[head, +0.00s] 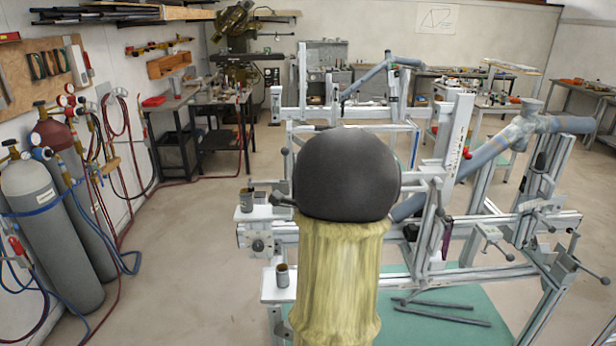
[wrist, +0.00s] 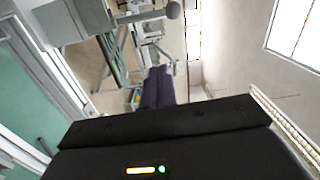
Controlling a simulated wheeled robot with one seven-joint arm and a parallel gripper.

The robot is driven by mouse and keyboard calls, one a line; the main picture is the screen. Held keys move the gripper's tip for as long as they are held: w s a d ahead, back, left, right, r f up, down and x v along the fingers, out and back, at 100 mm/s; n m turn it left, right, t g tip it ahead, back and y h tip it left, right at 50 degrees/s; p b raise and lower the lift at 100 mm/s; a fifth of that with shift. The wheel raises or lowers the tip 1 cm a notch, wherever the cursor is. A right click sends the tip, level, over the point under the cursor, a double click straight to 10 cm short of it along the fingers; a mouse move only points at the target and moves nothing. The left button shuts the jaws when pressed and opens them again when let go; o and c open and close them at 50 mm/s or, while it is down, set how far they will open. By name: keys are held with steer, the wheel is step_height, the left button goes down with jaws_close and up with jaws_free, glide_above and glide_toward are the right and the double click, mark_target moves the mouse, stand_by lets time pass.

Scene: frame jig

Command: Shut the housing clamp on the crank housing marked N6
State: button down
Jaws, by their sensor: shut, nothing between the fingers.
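My gripper (wrist: 158,72) shows in the wrist view as two dark fingers lying together, shut with nothing between them. It points into open space beside the jig. In the head view my arm's dark rounded joint and yellowish sleeve cover the middle of the frame jig (head: 470,274) and hide the gripper. No N6 mark is readable in either view, so I cannot tell which part is the crank housing or its clamp. A grey block (wrist: 75,20) with a ball-ended lever (wrist: 172,10) shows at the top of the wrist view, apart from the fingers.
A blue-grey tube (head: 510,138) slants across the jig. Clamp handles (head: 490,238) stick out at its right. Two small cups (head: 282,275) stand on plates at its left. Loose bars (head: 445,312) lie on the green base. Gas cylinders (head: 45,225) stand far left; the left floor is clear.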

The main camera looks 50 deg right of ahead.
steer(key=shift+b+v, duration=0.4)
steer(key=shift+v, duration=1.55)
steer(key=shift+w, duration=0.1)
steer(key=w+a+f+n+g+y, duration=0.1)
steer(key=w+a+f+n+y, duration=0.2)
steer(key=a, duration=0.4)
steer(key=a+f+n+g+y, duration=0.1)
steer(key=a+f+n+y, duration=0.2)
steer(key=a+f+n, duration=0.3)
steer(key=w+a+f+n+g+y, duration=0.2)
steer(key=a+f+n, duration=0.2)
steer(key=a, duration=0.4)
steer(key=s+a+f+n+g+y, duration=0.2)
steer(key=s+a+n, duration=0.4)
steer(key=a, duration=0.3)
steer(key=s+a+f+n+g+y, duration=0.2)
steer(key=s+a+f+n+g, duration=0.2)
steer(key=a+n, duration=0.3)
steer(key=shift+s+a+f+g, duration=0.3)
steer(key=shift+s+a+f, duration=0.1)
steer(key=shift+s+a, duration=0.6)
steer(key=shift+w+a, duration=0.1)
steer(key=shift+w, duration=0.1)
